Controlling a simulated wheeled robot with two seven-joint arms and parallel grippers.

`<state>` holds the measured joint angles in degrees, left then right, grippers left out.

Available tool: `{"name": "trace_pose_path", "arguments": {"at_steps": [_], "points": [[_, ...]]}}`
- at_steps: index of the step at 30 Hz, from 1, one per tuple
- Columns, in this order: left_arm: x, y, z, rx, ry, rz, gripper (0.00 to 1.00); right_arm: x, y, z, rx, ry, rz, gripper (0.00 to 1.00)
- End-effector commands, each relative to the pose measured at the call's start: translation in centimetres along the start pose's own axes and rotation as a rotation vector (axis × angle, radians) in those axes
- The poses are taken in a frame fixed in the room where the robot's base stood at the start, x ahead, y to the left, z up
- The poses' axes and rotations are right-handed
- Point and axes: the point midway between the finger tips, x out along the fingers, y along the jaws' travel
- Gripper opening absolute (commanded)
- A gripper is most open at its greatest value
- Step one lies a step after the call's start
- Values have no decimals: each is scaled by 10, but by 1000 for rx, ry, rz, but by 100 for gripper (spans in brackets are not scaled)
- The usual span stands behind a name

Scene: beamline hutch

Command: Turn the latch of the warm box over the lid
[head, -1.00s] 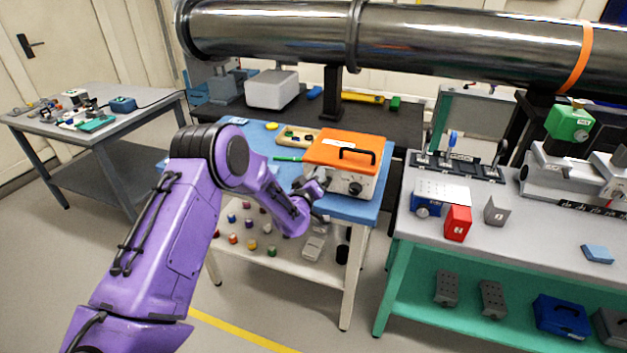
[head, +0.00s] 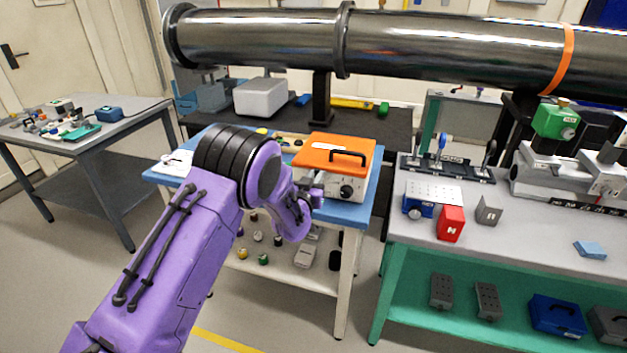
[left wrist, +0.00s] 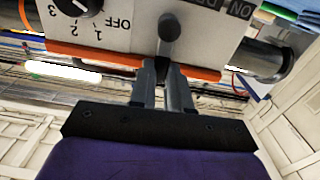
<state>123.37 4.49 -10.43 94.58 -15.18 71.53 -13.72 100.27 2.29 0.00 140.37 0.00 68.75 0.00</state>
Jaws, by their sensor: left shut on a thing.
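The warm box (head: 335,186) is white with an orange lid (head: 325,150) and a black handle on top; it stands on the blue-topped table. The lid is down. In the left wrist view the box front (left wrist: 122,28) appears upside down, with the orange lid edge (left wrist: 95,56) below it. The grey latch (left wrist: 168,32) points from its round end towards that edge. My left gripper (left wrist: 163,72) is shut on the latch's free end, level with the lid edge. In the head view my left gripper (head: 314,193) is at the box's left front, its fingertips partly hidden. My right gripper is out of view.
A black dial (head: 347,190) sits on the box front. A wooden tray (head: 290,140) lies behind the box. Several coloured bottles stand on the shelf below. A green-framed bench (head: 500,235) with a red block (head: 451,223) is to the right, beyond a gap.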

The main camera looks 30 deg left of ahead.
Motion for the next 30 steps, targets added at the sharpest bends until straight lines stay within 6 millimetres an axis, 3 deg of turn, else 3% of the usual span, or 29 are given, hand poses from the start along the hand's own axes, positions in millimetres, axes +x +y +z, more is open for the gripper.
{"name": "trace_pose_path", "arguments": {"at_steps": [14,15,16,17,26,30], "points": [[-1,1,3,12,-6,1,0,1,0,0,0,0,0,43],[-1,0,3,12,-6,1,30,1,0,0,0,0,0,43],[-1,0,2,11,-6,1,40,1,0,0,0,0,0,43],[-1,0,2,11,-5,1,43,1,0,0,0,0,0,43],[-3,1,2,11,-3,1,43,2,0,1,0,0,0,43],[-23,1,3,12,-3,2,43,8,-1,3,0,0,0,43]]}}
